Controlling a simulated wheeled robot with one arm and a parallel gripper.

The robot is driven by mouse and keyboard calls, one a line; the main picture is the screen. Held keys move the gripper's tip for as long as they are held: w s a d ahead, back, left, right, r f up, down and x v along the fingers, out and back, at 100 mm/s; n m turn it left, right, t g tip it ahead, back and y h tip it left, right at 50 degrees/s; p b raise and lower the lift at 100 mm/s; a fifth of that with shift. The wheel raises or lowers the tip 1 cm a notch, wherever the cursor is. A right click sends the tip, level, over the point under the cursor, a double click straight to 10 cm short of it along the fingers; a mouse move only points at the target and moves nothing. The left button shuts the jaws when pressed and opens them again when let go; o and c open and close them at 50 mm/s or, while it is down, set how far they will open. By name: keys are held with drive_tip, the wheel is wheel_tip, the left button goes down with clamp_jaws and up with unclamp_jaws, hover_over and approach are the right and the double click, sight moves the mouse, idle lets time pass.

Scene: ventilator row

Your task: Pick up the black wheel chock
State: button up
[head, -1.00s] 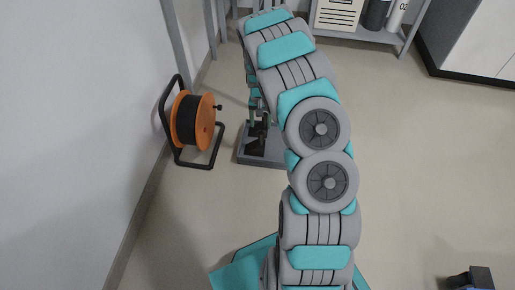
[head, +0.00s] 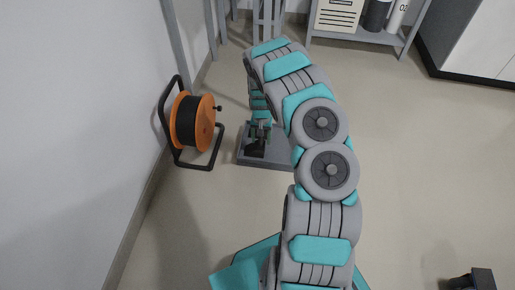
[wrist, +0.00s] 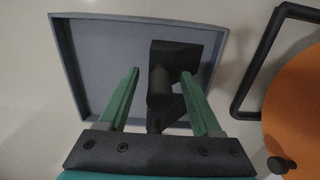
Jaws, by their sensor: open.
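The black wheel chock (head: 255,149) lies in a shallow grey tray (head: 243,159) on the floor, below the end of my arm. In the wrist view the chock (wrist: 160,98) shows between the two green fingers and runs past their tips. Its far end reaches behind the right fingertip. My gripper (wrist: 160,73) is open, with a finger on each side of the chock's near part. In the head view my gripper (head: 261,130) is at the chock, partly hidden by my arm. I cannot tell whether a finger touches it.
An orange and black cable reel (head: 193,122) on a black frame stands left of the tray, close to the wall. A grey shelf (head: 358,37) with a box and cylinders stands at the back. A dark object (head: 472,279) lies at the bottom right.

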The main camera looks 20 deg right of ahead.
clamp_jaws()
idle(0.5)
idle(0.9)
